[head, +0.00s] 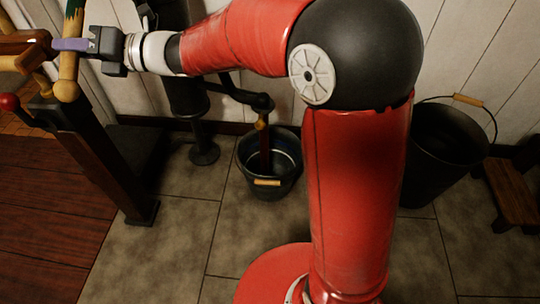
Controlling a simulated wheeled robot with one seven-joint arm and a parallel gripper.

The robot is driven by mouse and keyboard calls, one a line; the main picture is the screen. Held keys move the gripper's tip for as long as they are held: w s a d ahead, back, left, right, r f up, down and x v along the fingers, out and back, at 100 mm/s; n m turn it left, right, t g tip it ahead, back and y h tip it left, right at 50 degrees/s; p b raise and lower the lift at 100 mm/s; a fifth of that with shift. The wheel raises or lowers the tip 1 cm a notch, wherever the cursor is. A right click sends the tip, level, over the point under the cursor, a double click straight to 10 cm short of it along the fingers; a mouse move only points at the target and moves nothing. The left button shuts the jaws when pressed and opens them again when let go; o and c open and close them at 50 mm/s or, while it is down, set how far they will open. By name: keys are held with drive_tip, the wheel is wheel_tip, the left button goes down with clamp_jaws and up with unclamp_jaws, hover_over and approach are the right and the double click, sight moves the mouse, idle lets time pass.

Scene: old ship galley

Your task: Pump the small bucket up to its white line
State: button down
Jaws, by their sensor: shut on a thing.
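The small dark bucket (268,185) stands upright on the floor tiles in the middle, with a wooden grip on its front. A pale line shows on its inner wall; the water level inside is hard to tell. The pump's dark spout (245,97) reaches over the bucket from the black pump column (184,92). A narrow reddish-brown upright piece hangs between spout and bucket. My gripper (70,45), with purple fingers, is at the upper left, shut on an upright wooden handle (69,72) with a round knob at its lower end and a green top.
A large dark bucket (445,165) stands at the right, beside a small wooden stool (512,190). A dark post (105,160) stands at the left, near a red-knobbed lever (10,102). My red arm crosses the view. Bare tiles lie in front of the small bucket.

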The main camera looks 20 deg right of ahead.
drive_tip(key=w+d+f+n+b, duration=0.1)
drive_tip(key=w+f+n+b, duration=0.2)
drive_tip(key=f+b, duration=0.3)
wheel_tip(320, 180, down, 2)
drive_tip(key=shift+w+d+f+n, duration=0.1)
drive_tip(key=shift+w+d+n, duration=0.25)
drive_tip(key=shift+n, duration=0.05)
drive_tip(key=shift+g, duration=0.4)
